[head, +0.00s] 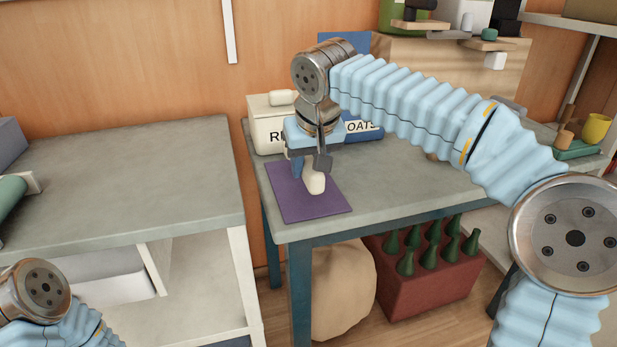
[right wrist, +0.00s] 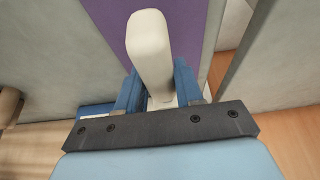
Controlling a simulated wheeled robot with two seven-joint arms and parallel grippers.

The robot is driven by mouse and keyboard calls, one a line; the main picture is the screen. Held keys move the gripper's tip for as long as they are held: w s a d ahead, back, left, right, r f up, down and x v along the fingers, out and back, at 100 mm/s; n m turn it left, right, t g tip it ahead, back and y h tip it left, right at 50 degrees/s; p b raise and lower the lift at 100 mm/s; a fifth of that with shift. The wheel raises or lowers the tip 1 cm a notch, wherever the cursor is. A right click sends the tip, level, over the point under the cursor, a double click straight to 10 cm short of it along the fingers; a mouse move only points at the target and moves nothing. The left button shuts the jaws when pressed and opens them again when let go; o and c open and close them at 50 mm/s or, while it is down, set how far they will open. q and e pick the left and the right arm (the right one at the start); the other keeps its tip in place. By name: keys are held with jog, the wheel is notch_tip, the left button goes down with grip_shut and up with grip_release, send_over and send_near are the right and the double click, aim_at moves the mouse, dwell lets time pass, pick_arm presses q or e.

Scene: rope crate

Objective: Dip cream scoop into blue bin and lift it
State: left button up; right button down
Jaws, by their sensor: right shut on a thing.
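The cream scoop (head: 314,184) shows below my right gripper (head: 308,168), over the purple mat. My right gripper is shut on it. In the right wrist view the scoop (right wrist: 151,50) stands out between the two blue fingers (right wrist: 158,88). I cannot tell whether the scoop touches the mat. The blue bin (head: 364,129), marked "OATS", stands behind my right gripper and is partly hidden by my arm. My left gripper is not in view; only a joint of my left arm shows at the lower left.
A cream bin (head: 268,130) with partly hidden lettering stands left of the blue bin. The purple mat (head: 290,205) lies at the table's front left corner. A red crate of green bottles (head: 428,285) and a beige sack (head: 343,290) are under the table. A grey counter (head: 120,180) is at left.

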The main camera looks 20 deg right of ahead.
jog(key=x, duration=0.3)
jog(key=shift+s+d+f, duration=0.15)
jog(key=shift+s+f, duration=0.1)
jog(key=shift+f, duration=0.05)
jog(key=shift+f, duration=0.2)
jog(key=c, duration=0.7)
grip_release()
jog(key=shift+c, duration=0.2)
jog(key=shift+f+b, duration=0.15)
jog(key=shift+b, duration=0.2)
jog(key=p+v, duration=0.2)
jog(key=v, duration=1.2)
jog(key=shift+w, duration=0.2)
